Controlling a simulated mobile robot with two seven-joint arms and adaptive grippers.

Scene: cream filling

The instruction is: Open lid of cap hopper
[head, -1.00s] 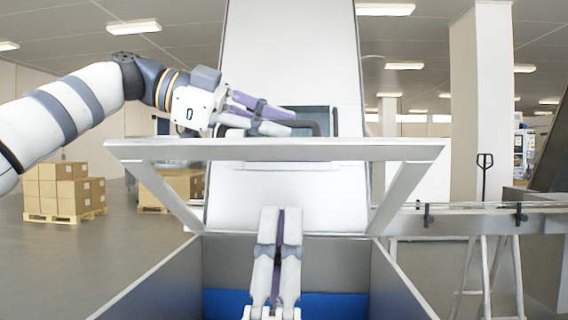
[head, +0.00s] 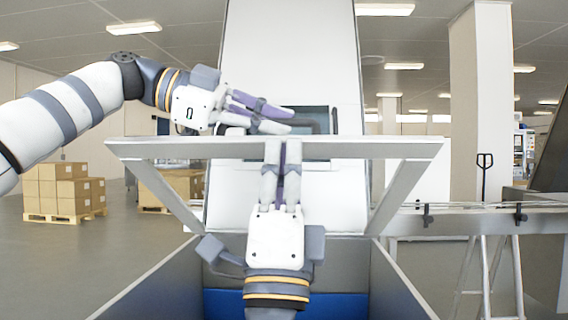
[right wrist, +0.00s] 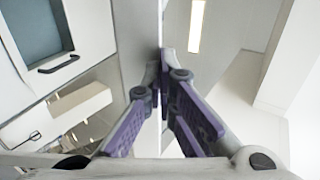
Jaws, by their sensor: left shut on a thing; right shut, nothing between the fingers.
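The cap hopper (head: 403,285) is an open grey bin with a blue inside. Its lid (head: 390,149) is tilted up, a pale frame with a wide top bar and slanting sides. My left gripper (head: 292,120) is just above and behind the top bar, shut, apparently on a dark handle (head: 318,124); its grip is partly hidden. My right gripper (head: 282,146) is shut and empty, pointing up, its fingertips overlapping the top bar; contact cannot be told. In the right wrist view the right fingertips (right wrist: 162,75) are close together beside a pale panel.
A white tower (head: 290,60) with a dark window stands behind the hopper. A conveyor (head: 465,222) with stands is at right. Boxes (head: 65,190) on pallets stand on the floor at left, away from the hopper.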

